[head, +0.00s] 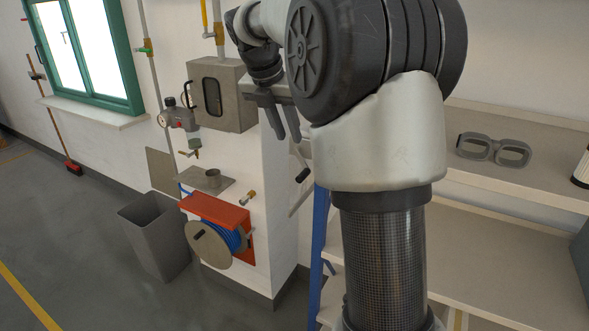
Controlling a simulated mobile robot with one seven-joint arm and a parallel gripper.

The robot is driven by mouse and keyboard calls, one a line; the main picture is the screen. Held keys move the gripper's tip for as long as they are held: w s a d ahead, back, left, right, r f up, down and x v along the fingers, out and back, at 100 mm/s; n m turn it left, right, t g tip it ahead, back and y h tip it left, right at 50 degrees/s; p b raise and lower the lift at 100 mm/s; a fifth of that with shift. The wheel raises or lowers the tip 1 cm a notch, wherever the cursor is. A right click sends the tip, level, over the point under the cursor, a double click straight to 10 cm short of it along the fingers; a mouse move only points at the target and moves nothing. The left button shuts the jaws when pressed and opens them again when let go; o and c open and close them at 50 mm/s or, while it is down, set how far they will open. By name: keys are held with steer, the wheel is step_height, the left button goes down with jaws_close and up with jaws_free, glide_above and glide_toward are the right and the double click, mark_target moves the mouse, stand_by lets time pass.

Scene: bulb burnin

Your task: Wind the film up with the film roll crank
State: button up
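My gripper (287,134) hangs from my arm at upper centre, in front of the wall pillar. Its two dark fingers point down with a gap between them, and nothing shows in the gap. A crank with a black handle grip (302,174) shows just below and to the right of the fingers, by the pillar's right side; I take it for the film roll crank. The gripper appears apart from it. My arm hides what lies to the right of the crank, and I cannot make out the film roll itself.
An orange hose reel (218,210) with blue hose, a grey metal box (216,95) and a small shelf (205,180) are on the wall. A grey bin (155,235) stands on the floor. Shelving with goggles (493,149) is at right.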

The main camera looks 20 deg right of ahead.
mark_target(302, 174)
steer(key=x, duration=1.5)
steer(key=shift+a, duration=0.1)
steer(key=shift+s, duration=0.1)
steer(key=shift+r, duration=0.1)
jaws_close()
